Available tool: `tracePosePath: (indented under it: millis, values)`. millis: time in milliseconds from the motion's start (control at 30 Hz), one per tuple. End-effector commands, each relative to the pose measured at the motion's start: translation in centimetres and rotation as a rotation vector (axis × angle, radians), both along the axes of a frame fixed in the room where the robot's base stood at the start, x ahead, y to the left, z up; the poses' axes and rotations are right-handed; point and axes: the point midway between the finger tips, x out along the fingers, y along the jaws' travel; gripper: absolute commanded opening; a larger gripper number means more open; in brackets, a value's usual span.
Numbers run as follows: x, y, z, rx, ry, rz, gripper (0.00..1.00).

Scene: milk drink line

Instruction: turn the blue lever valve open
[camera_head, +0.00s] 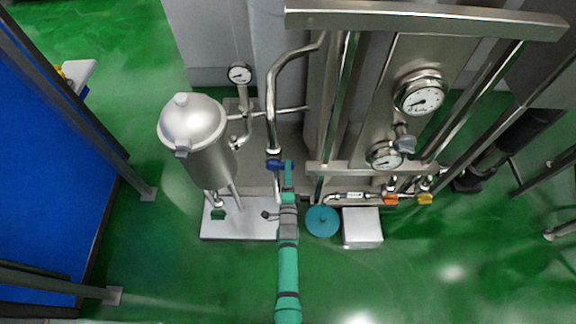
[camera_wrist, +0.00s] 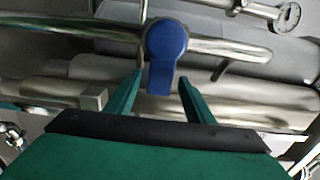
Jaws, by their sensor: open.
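The blue lever valve (camera_wrist: 166,45) sits on a steel pipe in the wrist view. Its round hub is on the pipe and its flat handle points down the picture, across the pipe's run. In the head view the blue lever (camera_head: 274,164) shows at the lower end of the curved steel pipe, just beyond my arm's tip. My gripper (camera_wrist: 157,88) is open. Its two green fingers stand left and right of the handle's lower end, with a gap visible on each side. In the head view my gripper (camera_head: 288,166) is small and right beside the lever, its fingers hard to make out.
A steel tank (camera_head: 195,140) stands left of the pipe. Gauges (camera_head: 419,95) and a steel panel stand to the right. An orange valve handle (camera_head: 391,199) and a yellow one (camera_head: 425,198) sit low right. A blue disc (camera_head: 322,220) and a white box (camera_head: 362,227) lie near my arm.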

Motion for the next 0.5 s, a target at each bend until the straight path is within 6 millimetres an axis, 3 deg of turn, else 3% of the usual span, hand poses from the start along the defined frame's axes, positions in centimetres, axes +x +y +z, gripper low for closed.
tracePosePath:
  millis: [200,500]
  values:
    - [2.3,-0.1,0.0,0.000,0.000,-0.002,0.48]
    - [2.8,-0.2,0.0,0.000,0.001,-0.002,0.48]
